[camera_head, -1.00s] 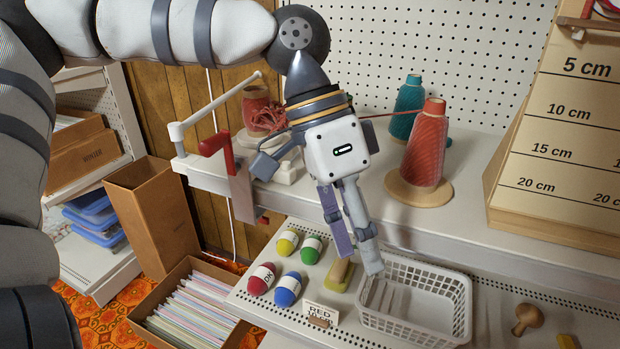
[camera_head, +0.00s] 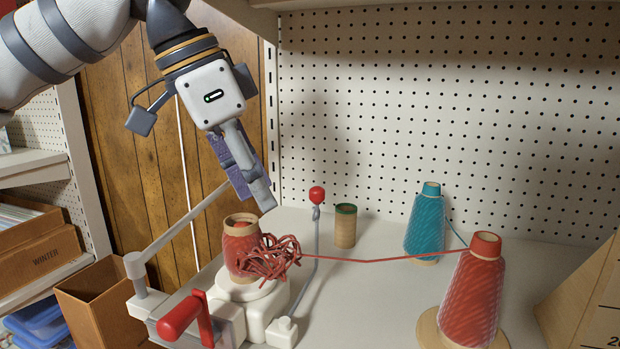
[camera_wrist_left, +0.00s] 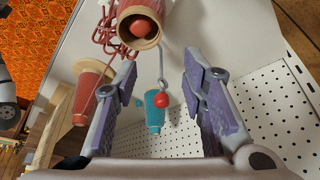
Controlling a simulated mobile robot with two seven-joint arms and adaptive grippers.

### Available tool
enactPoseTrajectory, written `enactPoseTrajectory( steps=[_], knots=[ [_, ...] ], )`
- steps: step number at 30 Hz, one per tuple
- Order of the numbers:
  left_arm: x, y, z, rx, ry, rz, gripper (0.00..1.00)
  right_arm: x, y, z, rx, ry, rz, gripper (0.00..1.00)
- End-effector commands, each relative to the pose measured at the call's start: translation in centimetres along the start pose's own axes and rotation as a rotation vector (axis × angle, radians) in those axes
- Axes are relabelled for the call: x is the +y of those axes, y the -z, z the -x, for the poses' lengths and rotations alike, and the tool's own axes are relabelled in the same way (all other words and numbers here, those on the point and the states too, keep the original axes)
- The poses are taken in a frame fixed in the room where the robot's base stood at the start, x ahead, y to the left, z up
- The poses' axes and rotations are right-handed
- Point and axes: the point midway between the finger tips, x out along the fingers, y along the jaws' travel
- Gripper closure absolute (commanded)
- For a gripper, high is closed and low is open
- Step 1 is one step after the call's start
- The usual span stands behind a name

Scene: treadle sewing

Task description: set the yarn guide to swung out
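A yarn winder with a red crank (camera_head: 180,317) and white base (camera_head: 262,312) stands on the shelf. Its spool (camera_head: 240,246) carries tangled red yarn (camera_head: 270,258). A thin grey rod with a red ball tip (camera_head: 317,195) rises upright beside it, near the yarn strand. A pale arm (camera_head: 185,222) slants from a post at the left. I cannot tell for sure which is the yarn guide; the rod looks likely. My left gripper (camera_head: 260,195) is open and empty above the spool. In the left wrist view the red ball (camera_wrist_left: 161,100) appears between its fingers, apparently untouched. My right gripper is not in view.
A red yarn cone (camera_head: 473,290) and a teal cone (camera_head: 425,225) stand to the right, with a small green-topped cylinder (camera_head: 345,228) nearer the rod. A red strand stretches from winder to red cone. A pegboard (camera_head: 450,100) backs the shelf.

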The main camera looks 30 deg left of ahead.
Motion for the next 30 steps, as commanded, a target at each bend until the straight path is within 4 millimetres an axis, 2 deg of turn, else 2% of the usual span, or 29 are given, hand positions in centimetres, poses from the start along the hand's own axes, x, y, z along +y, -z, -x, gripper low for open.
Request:
enactPoseTrajectory(
  steps=[3, 9, 13, 20, 21, 26, 30],
  knots=[
    [-0.1, 3.0, -1.6, -0.009, 0.002, 0.001, 0.62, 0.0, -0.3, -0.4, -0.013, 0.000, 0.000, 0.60],
    [-0.2, 6.7, -3.5, -0.011, -0.005, 0.003, 0.62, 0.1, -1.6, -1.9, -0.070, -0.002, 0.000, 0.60],
    [-0.1, 6.7, -4.2, -0.006, -0.005, 0.001, 0.62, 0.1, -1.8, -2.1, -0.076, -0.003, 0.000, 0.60],
    [0.0, 6.8, -4.0, 0.000, 0.000, 0.001, 0.62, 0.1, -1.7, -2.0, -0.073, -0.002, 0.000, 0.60],
    [0.0, 6.8, -4.0, 0.000, 0.000, 0.001, 0.65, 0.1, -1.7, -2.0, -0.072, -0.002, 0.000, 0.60],
    [0.0, 6.7, -4.0, 0.000, -0.001, 0.001, 1.00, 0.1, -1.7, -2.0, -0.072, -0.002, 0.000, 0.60],
    [0.0, 6.7, -4.0, -0.001, -0.001, 0.001, 1.00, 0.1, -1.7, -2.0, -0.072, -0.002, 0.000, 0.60]
  ],
)
